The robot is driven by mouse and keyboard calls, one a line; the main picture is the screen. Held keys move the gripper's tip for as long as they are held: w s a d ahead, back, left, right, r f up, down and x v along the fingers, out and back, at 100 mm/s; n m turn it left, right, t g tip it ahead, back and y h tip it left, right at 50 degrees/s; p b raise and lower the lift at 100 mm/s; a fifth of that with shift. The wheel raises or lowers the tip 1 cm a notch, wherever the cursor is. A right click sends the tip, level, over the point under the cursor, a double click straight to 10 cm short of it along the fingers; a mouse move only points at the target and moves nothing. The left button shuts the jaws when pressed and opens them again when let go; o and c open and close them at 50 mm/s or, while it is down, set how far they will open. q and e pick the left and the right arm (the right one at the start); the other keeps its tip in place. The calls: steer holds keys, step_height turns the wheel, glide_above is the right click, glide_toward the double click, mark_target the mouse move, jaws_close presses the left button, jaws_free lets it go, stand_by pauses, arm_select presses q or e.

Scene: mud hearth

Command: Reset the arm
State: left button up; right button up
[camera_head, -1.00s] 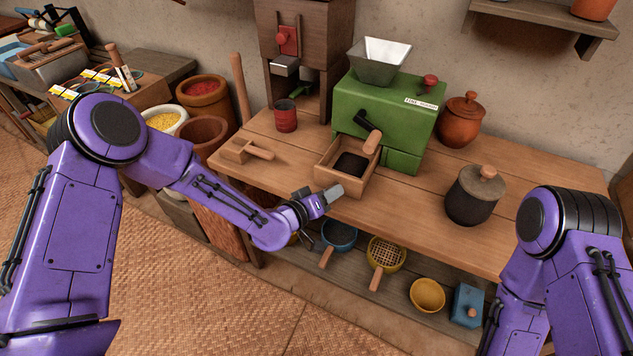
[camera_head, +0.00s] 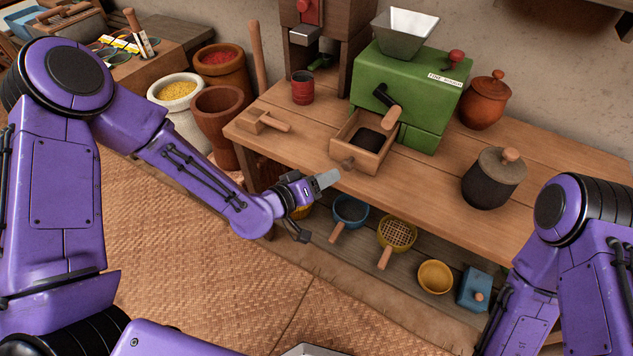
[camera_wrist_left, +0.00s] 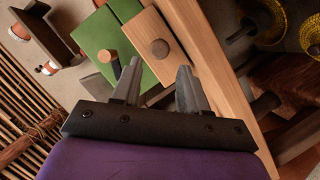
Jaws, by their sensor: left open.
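My left gripper (camera_head: 322,181) is at the front edge of the wooden table, just in front of the drawer box (camera_head: 366,142) of the green grinder (camera_head: 415,95). In the left wrist view its two fingers (camera_wrist_left: 158,85) stand apart with nothing between them. The drawer's round knob (camera_wrist_left: 160,48) shows beyond the fingertips, apart from them. Dark matter lies in the drawer box. My right arm (camera_head: 565,255) shows at the right, but its gripper is outside the view.
A dark lidded jar (camera_head: 492,182), a red cup (camera_head: 302,88) and a wooden tool (camera_head: 262,121) stand or lie on the table (camera_head: 430,205). Below are a blue pan (camera_head: 350,211), a yellow sieve (camera_head: 397,234) and a yellow bowl (camera_head: 435,276). Sacks and pots stand left.

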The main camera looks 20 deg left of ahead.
arm_select(q)
steer(key=v, duration=0.3)
stand_by(0.4)
steer(key=s+a+f+n+g+y, duration=0.2)
steer(key=s+a+f+y, duration=0.25)
steer(key=f, duration=0.35)
steer(key=s+a+f+n+g+y, duration=0.3)
steer(key=s+a+f, duration=0.3)
steer(key=f, duration=0.2)
steer(key=s+a+f+g+y, duration=0.2)
steer(key=s+a+f, duration=0.1)
steer(key=s, duration=0.5)
steer(key=s+a+f+m+g+y, duration=0.1)
steer(key=s+a+f, duration=0.3)
steer(key=s, duration=0.4)
steer(key=shift+a+g+y, duration=0.2)
steer(key=shift+g+y, duration=0.15)
steer(key=shift+g, duration=0.35)
stand_by(3.1)
